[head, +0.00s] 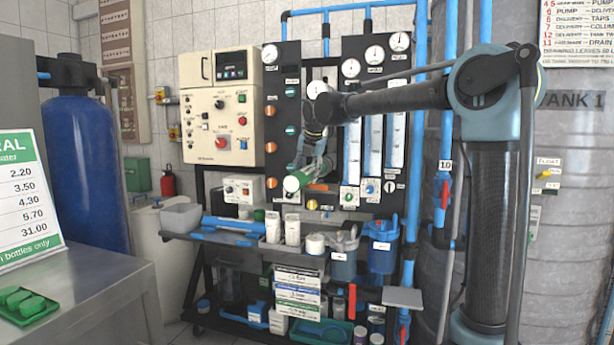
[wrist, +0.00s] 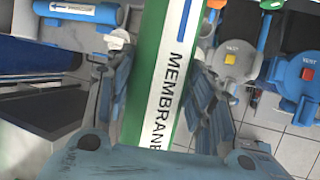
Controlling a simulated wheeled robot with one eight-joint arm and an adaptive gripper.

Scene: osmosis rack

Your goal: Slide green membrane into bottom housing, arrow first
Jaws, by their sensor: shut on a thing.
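The green membrane (head: 296,183) is a tube with a white band. In the wrist view the membrane (wrist: 152,75) runs steeply up the picture, with "MEMBRANE" lettered along the band and a dark blue mark near the top edge. My gripper (head: 313,150) is shut on it, with one finger on each side in the wrist view (wrist: 160,55). The membrane is held above the shelf, in front of the panel. A blue horizontal tube (head: 235,225) lies at the shelf's left; I cannot tell if it is the bottom housing. The membrane's far end is outside the wrist view.
White containers (head: 292,229) and blue filter housings (head: 382,257) stand on or hang by the shelf (head: 190,238). The gauge panel (head: 282,120) is close behind my gripper. A steel counter (head: 90,290) is at left. Tiled floor shows between counter and rack.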

